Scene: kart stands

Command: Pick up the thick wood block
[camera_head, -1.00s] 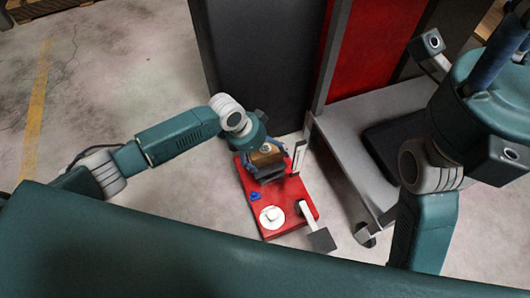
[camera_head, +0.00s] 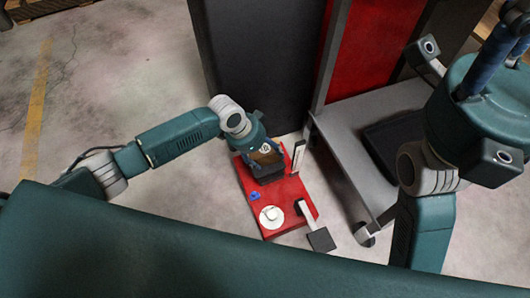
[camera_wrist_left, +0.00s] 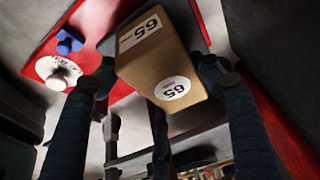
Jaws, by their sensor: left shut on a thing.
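The thick wood block (camera_head: 266,157) is tan and box-shaped, at the back of the red table (camera_head: 283,208). In the left wrist view the block (camera_wrist_left: 146,62) shows white labels marked 65 on two faces. My left gripper (camera_head: 264,152) is over the block. In the left wrist view its dark blue fingers (camera_wrist_left: 160,78) are on either side of the block, shut on it. I cannot tell whether the block is clear of the surface below. My right gripper (camera_head: 492,55) is at the top right edge, partly cut off, and its opening is unclear.
A small blue piece (camera_head: 254,196) and a white round piece (camera_head: 271,217) sit on the red table. A white post (camera_head: 298,155) and a bracket with a dark pad (camera_head: 321,239) flank it. A grey cart (camera_head: 345,120) stands right; a dark cabinet (camera_head: 255,60) stands behind.

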